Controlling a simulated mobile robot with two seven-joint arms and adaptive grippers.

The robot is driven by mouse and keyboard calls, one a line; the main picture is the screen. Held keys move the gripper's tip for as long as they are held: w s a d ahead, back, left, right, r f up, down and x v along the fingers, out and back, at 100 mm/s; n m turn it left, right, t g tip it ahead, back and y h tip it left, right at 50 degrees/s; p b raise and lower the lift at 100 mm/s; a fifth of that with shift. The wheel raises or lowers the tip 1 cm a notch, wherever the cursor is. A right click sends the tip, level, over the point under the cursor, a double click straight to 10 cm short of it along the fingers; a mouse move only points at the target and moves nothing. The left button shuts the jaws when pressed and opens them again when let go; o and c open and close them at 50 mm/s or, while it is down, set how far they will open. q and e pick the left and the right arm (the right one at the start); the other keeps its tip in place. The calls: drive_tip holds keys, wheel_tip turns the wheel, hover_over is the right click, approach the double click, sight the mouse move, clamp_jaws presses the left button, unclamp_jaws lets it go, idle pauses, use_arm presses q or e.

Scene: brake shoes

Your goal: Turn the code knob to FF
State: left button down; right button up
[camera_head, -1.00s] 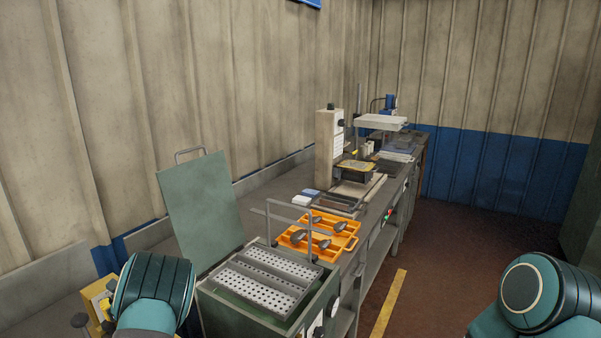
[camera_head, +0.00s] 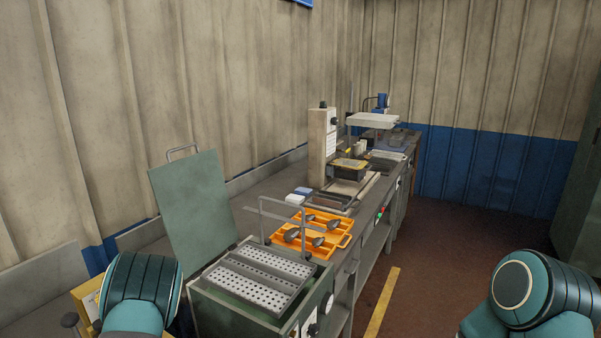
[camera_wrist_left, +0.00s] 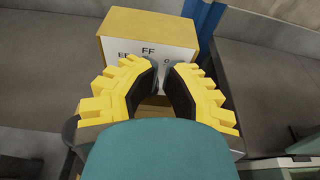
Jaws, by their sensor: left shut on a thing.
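In the left wrist view a tan box (camera_wrist_left: 150,22) has a white front plate (camera_wrist_left: 184,53) with dark lettering. FF (camera_wrist_left: 148,51) reads at the top, with EF partly visible to its left and another mark to its right. My left gripper (camera_wrist_left: 164,78), with yellow ribbed fingers and dark pads, is in front of this plate. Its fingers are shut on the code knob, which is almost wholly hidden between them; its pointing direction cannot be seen. In the head view my left wrist (camera_head: 142,290) covers the gripper. My right gripper is out of view; only its arm shows at lower right.
A green bin with a perforated metal top (camera_head: 262,275) and raised lid (camera_head: 192,205) stands right of my left arm. Behind it are an orange tray (camera_head: 311,236) with dark parts and a press (camera_head: 324,145). The floor right of the bench is open.

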use_arm(q)
drive_tip(key=shift+d+f, duration=0.2)
drive_tip(key=shift+f, duration=0.05)
drive_tip(key=shift+w+d+r, duration=0.1)
drive_tip(key=shift+d+r, duration=0.1)
drive_tip(key=shift+d, duration=0.15)
drive_tip(key=v, duration=0.3)
drive_tip(key=f+p+v, duration=0.1)
drive_tip(key=v, duration=0.1)
idle(0.3)
